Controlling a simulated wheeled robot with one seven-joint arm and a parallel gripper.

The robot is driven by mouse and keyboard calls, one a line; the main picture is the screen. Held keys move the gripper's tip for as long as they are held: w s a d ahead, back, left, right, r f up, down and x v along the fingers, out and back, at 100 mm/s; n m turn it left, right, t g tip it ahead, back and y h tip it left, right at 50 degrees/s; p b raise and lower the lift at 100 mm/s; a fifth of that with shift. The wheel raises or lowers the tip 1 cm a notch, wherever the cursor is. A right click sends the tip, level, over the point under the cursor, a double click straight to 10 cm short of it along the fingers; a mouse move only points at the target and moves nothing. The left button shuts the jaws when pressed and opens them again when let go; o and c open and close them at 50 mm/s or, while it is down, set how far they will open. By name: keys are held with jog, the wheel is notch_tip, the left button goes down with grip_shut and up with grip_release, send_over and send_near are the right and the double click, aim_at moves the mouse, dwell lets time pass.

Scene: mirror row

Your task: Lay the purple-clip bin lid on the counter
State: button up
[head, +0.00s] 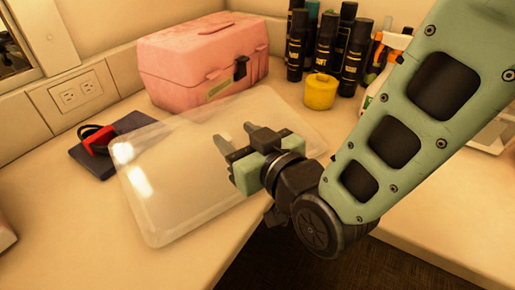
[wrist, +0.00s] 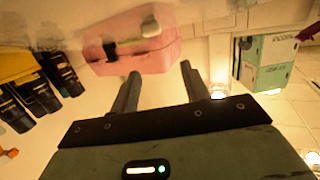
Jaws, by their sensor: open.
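A clear, translucent rectangular lid (head: 185,195) appears to lie flat on the counter (head: 60,225) in the head view. Its left corner overlaps a dark blue pad. I see no purple clip on it. My gripper (head: 235,138) is open, with its two fingers apart and nothing seen between them. It is over the lid's right part in the picture; the height of the gap cannot be told. In the wrist view the open fingers (wrist: 160,75) point toward the pink box, and the lid is not clearly made out.
A pink toolbox (head: 195,65) stands behind the lid. The dark blue pad (head: 90,155) bears a red-and-black item (head: 98,138). A yellow roll (head: 320,92) and several black bottles (head: 352,60) stand at the back right. A wall outlet (head: 80,95) is at left. The front-left counter is clear.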

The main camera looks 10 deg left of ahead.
jog(key=v, duration=0.1)
jog(key=b+v, duration=0.1)
jog(key=v, duration=0.1)
jog(key=shift+d+f, duration=0.1)
jog(key=shift+f, duration=0.1)
jog(key=b, duration=0.3)
jog(key=shift+s+d, duration=0.1)
jog(key=shift+d+b, duration=0.1)
jog(key=shift+b, duration=0.5)
jog(key=shift+s+d+r+b, duration=0.1)
jog(key=shift+s+d+b, duration=0.2)
jog(key=shift+b, duration=0.9)
jog(key=b+v, duration=0.1)
jog(key=b, duration=0.2)
jog(key=shift+s+d+r+b, duration=0.15)
jog(key=shift+s+b, duration=0.15)
